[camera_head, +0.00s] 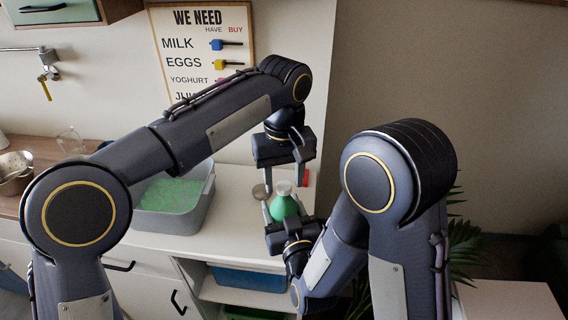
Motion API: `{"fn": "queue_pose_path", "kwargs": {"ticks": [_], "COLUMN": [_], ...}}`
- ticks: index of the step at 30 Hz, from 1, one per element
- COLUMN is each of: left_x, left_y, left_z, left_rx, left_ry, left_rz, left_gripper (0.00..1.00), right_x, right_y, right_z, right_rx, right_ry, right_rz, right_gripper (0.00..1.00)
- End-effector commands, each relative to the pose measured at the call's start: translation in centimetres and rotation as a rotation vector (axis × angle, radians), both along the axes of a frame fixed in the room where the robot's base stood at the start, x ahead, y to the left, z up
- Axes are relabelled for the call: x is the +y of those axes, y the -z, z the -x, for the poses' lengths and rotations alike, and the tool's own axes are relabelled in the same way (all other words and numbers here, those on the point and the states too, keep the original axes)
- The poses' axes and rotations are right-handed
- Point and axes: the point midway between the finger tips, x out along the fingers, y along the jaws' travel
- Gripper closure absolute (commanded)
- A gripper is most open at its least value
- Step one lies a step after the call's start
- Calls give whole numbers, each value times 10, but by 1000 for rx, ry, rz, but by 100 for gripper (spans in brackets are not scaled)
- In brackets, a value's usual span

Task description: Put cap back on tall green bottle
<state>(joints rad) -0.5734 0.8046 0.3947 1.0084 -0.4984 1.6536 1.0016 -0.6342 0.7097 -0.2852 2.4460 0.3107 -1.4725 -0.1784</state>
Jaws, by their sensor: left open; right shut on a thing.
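The green bottle (284,208) stands upright near the right end of the white counter. A whitish cap-like piece (283,188) is at its top; I cannot tell whether it is seated. My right gripper (284,217) comes from the near side and is shut on the green bottle, with a finger on either side of its body. My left gripper (284,184) points down from above. It is open, with its fingers on both sides of the whitish top. The lower part of the bottle is hidden behind my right gripper.
A grey basin (178,222) with a green inside stands left on the counter (237,232). A small round grey object (260,191) is just left of the bottle. A red object (306,178) is behind right. Open shelves are below.

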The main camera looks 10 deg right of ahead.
Motion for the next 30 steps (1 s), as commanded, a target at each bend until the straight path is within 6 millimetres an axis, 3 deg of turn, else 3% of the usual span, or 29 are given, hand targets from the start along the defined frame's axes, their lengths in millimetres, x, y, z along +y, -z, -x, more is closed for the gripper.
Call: {"fn": "queue_pose_path", "kwargs": {"ticks": [11,21,30], "left_x": [0,0,0], "left_y": [5,5,5], "left_z": [0,0,0], "left_rx": [0,0,1], "left_ry": [0,0,62], "left_rz": [1,1,0], "left_gripper": [55,100,100], "right_x": [0,0,0], "right_y": [-1,-1,-1], "right_z": [0,0,0], "right_rx": [-2,-2,-2], "right_ry": [0,0,1], "right_rz": [0,-1,-1], "right_gripper": [100,100,100]}}
